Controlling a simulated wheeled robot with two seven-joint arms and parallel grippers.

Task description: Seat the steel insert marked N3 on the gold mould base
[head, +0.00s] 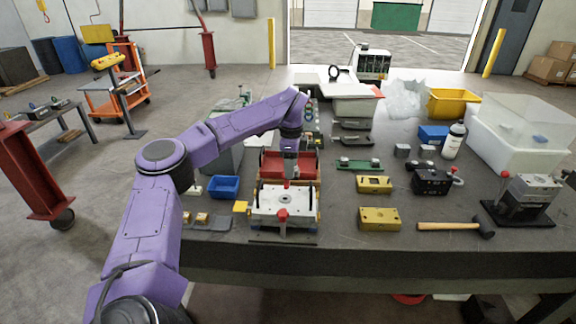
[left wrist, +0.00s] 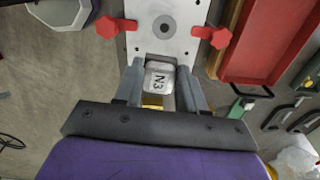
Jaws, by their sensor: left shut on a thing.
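The steel insert marked N3 (left wrist: 158,77) is between the two fingers of my left gripper (left wrist: 159,69) in the left wrist view, its mark showing. My left gripper (head: 290,172) is shut on it, over the far part of the bench fixture in the head view. The insert cannot be made out there. A white plate with red knobs (head: 268,204) lies close by; it also shows ahead of the fingers in the left wrist view (left wrist: 165,45). A small gold patch (left wrist: 152,101) shows below the insert, partly hidden. Two gold-yellow blocks (head: 379,219) (head: 374,184) lie further right. My right gripper is not in view.
A red bin (head: 270,165) stands behind the white plate. A blue bin (head: 224,187) is to its left.

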